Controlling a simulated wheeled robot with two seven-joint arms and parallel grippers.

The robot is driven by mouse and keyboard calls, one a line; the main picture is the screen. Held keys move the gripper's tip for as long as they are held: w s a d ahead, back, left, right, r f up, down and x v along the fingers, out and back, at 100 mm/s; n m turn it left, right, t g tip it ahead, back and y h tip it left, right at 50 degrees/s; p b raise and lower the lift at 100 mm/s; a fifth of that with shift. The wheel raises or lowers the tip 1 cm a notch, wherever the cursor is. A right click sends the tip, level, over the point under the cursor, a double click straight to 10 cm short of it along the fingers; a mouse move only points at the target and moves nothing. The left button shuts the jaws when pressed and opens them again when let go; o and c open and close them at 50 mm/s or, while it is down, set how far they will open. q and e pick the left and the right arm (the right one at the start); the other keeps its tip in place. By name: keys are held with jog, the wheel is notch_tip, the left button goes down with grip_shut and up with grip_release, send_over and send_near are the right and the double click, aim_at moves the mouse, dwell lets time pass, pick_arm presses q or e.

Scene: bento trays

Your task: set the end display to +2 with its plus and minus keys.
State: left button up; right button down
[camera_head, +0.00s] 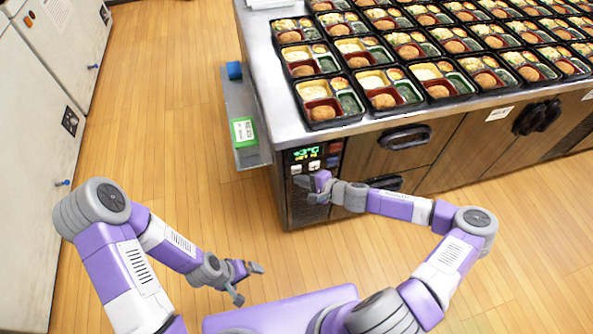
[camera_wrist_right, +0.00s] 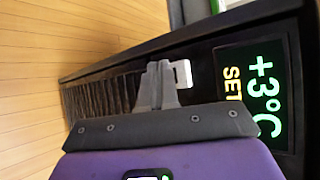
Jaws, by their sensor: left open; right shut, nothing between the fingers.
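The end display (camera_head: 304,154) is on the end panel of the counter and shows green digits. In the right wrist view the display (camera_wrist_right: 254,91) reads +3°C, with SET beneath. Two pale keys sit under it in the head view, a left key (camera_head: 296,169) and a right key (camera_head: 314,165); their signs are too small to read. One white key (camera_wrist_right: 182,73) shows in the wrist view beside my fingertips. My right gripper (camera_head: 313,187) is shut and empty, just in front of the panel below the keys; contact cannot be told. My left gripper (camera_head: 248,280) is open and empty over the floor.
The counter (camera_head: 262,45) carries rows of filled bento trays (camera_head: 330,103). A grey side shelf (camera_head: 252,157) with a green-edged card (camera_head: 243,131) and a blue item (camera_head: 234,70) is left of the panel. Drawer handles (camera_head: 405,137) stick out to the right. Wooden floor is clear at left.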

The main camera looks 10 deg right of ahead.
jog(key=shift+w, duration=0.45)
jog(key=shift+w, duration=0.4)
dwell(0.6)
jog(key=shift+s, duration=0.85)
jog(key=s+p, duration=0.1)
jog(key=s, duration=0.4)
dwell(0.4)
dwell(1.0)
